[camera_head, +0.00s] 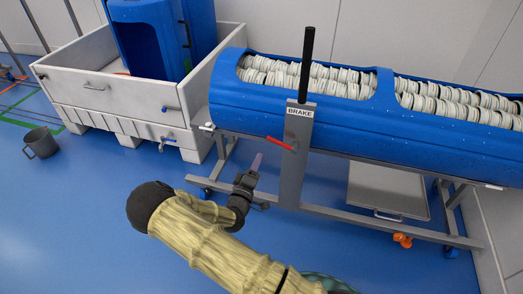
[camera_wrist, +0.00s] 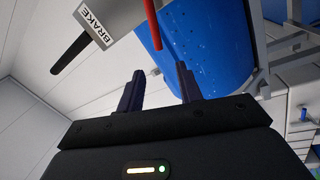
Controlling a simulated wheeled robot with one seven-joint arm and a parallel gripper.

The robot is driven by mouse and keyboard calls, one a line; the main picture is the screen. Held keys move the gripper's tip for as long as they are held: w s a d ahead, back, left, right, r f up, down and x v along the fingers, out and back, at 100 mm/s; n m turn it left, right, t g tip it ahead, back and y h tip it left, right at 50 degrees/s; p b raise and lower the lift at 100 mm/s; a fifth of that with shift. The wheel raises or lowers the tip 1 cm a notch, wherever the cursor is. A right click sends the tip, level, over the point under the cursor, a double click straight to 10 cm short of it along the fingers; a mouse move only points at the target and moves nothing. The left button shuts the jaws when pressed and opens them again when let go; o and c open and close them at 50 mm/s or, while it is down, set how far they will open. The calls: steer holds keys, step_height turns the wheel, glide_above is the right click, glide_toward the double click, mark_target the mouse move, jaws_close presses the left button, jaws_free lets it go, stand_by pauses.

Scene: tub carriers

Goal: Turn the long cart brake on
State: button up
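The long cart (camera_head: 400,125) carries a blue tub full of stacked white discs. A grey upright post (camera_head: 294,165) stands at its near side, with a white BRAKE label (camera_head: 300,112) and a black rod on top. A red brake lever (camera_head: 280,143) sticks out left from the post below the label. In the wrist view the red lever (camera_wrist: 153,25) lies just ahead of my fingertips, and the label (camera_wrist: 95,24) is left of it. My gripper (camera_head: 256,162) is below and left of the lever. The wrist view shows my gripper (camera_wrist: 160,68) open, with nothing between its fingers.
A white crate (camera_head: 115,100) holding a blue tub (camera_head: 165,45) stands left of the cart.

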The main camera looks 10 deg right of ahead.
steer(key=v, duration=0.7)
steer(key=shift+a, duration=0.2)
steer(key=shift+s, duration=0.2)
steer(key=shift+d, duration=0.1)
